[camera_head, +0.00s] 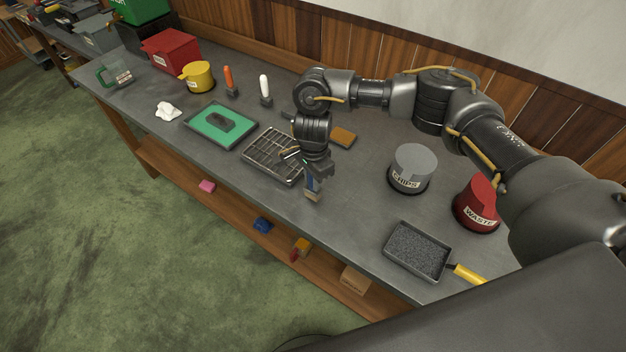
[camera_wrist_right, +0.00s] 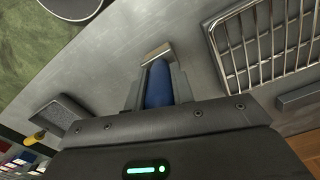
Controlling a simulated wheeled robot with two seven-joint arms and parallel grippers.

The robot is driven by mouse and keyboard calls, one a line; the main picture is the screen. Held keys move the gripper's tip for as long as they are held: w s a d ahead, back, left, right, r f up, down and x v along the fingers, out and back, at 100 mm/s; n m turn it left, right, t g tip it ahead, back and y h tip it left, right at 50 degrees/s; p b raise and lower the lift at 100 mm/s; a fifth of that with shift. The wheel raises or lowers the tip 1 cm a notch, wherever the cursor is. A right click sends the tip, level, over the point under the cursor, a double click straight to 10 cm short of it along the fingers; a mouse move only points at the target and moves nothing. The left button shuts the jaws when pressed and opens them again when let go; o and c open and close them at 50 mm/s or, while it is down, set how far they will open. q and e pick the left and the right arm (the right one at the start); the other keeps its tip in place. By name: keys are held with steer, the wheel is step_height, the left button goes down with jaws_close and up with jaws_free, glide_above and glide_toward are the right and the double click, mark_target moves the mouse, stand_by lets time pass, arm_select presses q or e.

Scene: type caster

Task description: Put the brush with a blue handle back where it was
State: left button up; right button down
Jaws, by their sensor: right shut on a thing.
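My right gripper (camera_head: 311,177) is shut on the blue-handled brush (camera_head: 313,193) and holds it at the front right corner of the metal rack tray (camera_head: 274,155). The brush points down, its pale end lowest; I cannot tell whether it touches the bench. In the right wrist view the blue handle (camera_wrist_right: 158,84) sits between the fingers (camera_wrist_right: 157,90), with a pale end beyond it. An orange-handled tool (camera_head: 228,78) and a white-handled tool (camera_head: 264,86) stand upright in small dark holders at the back. My left gripper is not in view.
A green tray (camera_head: 238,136) with a dark block lies left of the rack. A brown block (camera_head: 342,136) lies behind the arm. A grey "CHIPS" bin (camera_head: 411,167), a red "WASTE" bin (camera_head: 475,200) and a gritty tray (camera_head: 417,252) stand right. Bare bench lies between rack and gritty tray.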

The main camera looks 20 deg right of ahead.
steer(key=shift+f, duration=0.7)
steer(key=shift+f+b, duration=0.25)
steer(key=shift+b, duration=0.1)
steer(key=c, duration=1.2)
jaws_free()
steer(key=shift+r, duration=0.1)
